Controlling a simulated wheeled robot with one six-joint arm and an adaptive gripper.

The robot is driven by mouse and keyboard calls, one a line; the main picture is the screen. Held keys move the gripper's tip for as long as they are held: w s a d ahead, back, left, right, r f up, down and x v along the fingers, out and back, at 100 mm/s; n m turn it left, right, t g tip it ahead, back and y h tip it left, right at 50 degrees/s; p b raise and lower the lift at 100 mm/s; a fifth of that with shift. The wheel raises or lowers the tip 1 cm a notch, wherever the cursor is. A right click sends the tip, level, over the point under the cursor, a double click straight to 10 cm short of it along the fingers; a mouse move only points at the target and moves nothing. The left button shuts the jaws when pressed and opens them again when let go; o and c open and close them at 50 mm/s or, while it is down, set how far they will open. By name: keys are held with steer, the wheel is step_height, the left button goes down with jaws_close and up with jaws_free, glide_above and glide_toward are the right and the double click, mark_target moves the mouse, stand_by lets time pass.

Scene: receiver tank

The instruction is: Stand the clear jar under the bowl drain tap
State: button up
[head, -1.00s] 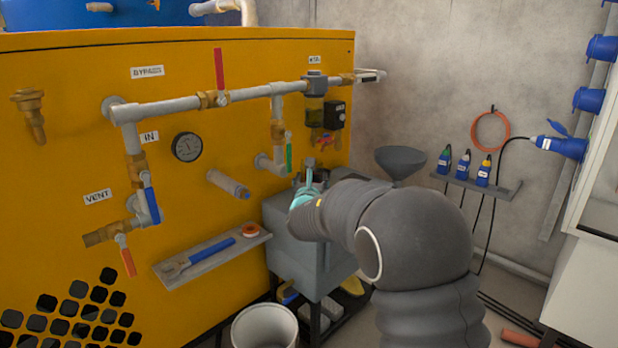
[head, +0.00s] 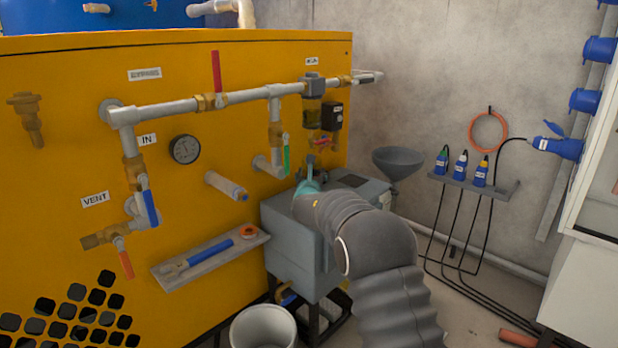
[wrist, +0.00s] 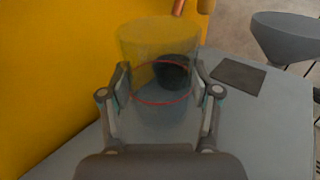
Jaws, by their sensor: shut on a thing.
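The clear jar (wrist: 158,45), with a thin red line around it, is between the two fingers of my gripper (wrist: 160,76) in the wrist view. My gripper is shut on it, and the jar looks upright. In the head view my gripper (head: 308,184) is over the grey box beside the yellow panel; the jar is hard to make out there. The filter bowl (head: 312,114) hangs from the pipe above, with a small red-handled tap (head: 323,142) below it. A copper-coloured piece (wrist: 178,7) shows behind the jar's top in the wrist view; I cannot tell whether it is the tap.
The grey box (head: 300,242) has a dark plate (wrist: 238,76) on its top. A grey funnel (head: 398,160) stands at its right. A shelf (head: 205,262) with a blue-handled tool is left. The green-handled valve (head: 287,155) is close above my gripper. A pail (head: 263,328) stands below.

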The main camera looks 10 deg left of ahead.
steer(key=shift+f, duration=0.25)
steer(key=shift+f+b, duration=0.65)
steer(key=shift+b, duration=0.2)
steer(key=o, duration=1.2)
steer(key=shift+r, duration=0.1)
